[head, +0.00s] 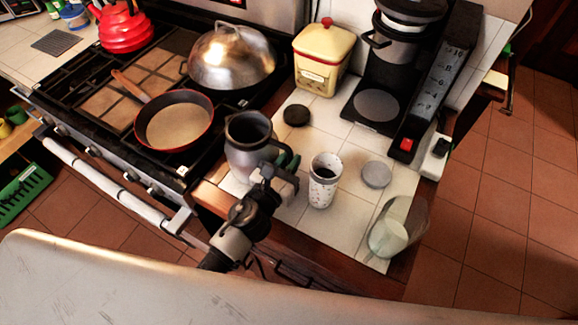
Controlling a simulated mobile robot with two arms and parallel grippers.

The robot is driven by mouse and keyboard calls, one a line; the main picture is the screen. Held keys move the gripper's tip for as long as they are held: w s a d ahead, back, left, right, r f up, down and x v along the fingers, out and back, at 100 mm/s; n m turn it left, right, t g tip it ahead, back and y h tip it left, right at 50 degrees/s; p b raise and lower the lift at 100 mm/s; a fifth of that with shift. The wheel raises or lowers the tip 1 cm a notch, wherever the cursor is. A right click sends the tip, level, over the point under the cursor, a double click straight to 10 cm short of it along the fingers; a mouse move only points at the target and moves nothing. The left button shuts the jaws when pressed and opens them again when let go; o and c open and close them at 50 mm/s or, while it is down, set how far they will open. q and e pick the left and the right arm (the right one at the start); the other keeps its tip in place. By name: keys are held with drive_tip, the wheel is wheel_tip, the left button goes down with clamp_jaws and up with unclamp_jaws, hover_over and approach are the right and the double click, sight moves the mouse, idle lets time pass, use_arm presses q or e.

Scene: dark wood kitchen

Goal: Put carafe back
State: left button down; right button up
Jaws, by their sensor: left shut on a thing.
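The carafe (249,158) is a dark grey metal jug with an open top. It is upright at the left end of the white tiled counter, beside the stove. My left gripper (285,162) is shut on the carafe at its right side, where the handle is mostly hidden by the fingers. I cannot tell whether the carafe's base touches the counter. The black coffee maker (408,95) stands at the back right, with a round plate (377,105) bare on its base. My right gripper is not in view.
A speckled cup (323,188) with dark contents stands just right of my left gripper. A grey disc (376,174), a clear glass (390,236), a black lid (296,115) and a yellow canister (323,62) are on the counter. A red-rimmed pan (174,122) sits on the stove.

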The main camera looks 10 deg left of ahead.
use_arm(q)
drive_tip(key=shift+f, duration=0.5)
drive_tip(key=shift+f, duration=0.2)
drive_tip(key=c, duration=1.4)
unclamp_jaws()
drive_tip(key=o, duration=0.3)
